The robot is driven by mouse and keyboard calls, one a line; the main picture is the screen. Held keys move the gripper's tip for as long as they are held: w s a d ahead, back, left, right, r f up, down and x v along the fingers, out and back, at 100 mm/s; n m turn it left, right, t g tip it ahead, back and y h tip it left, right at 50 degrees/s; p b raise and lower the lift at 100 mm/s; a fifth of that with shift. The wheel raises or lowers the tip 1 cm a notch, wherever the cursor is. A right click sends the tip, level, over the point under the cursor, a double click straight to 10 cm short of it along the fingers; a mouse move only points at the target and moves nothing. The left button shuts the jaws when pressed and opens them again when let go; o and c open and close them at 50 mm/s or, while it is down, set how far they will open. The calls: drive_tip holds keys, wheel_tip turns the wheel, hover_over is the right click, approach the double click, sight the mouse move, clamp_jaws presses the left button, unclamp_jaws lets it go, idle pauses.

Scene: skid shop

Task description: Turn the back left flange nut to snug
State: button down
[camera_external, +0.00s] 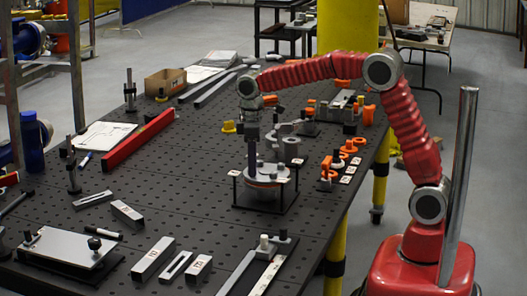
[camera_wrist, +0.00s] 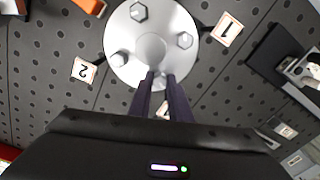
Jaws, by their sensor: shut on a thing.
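A round grey flange (camera_external: 268,177) sits on a black square stand on the perforated table. In the wrist view the flange (camera_wrist: 162,22) shows three hex nuts in the open: one at the top (camera_wrist: 138,12), one at the right (camera_wrist: 184,40) and one at the left (camera_wrist: 120,58). My gripper (camera_wrist: 159,78) has its two dark fingers close together at the flange's near edge, shut on a fourth nut largely hidden between the tips. In the external view my gripper (camera_external: 252,165) points straight down onto the flange.
Number cards 1 (camera_wrist: 227,28) and 2 (camera_wrist: 84,70) stand on posts beside the flange. A red level (camera_external: 139,138) and steel bars lie to the left.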

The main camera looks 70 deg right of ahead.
drive_tip(key=shift+r+m, duration=0.1)
drive_tip(key=shift+m, duration=1.4)
drive_tip(key=shift+w, duration=0.1)
drive_tip(key=c, duration=1.6)
unclamp_jaws()
drive_tip(key=shift+c, duration=0.2)
wheel_tip(320, 180, up, 14)
drive_tip(key=shift+f, duration=0.2)
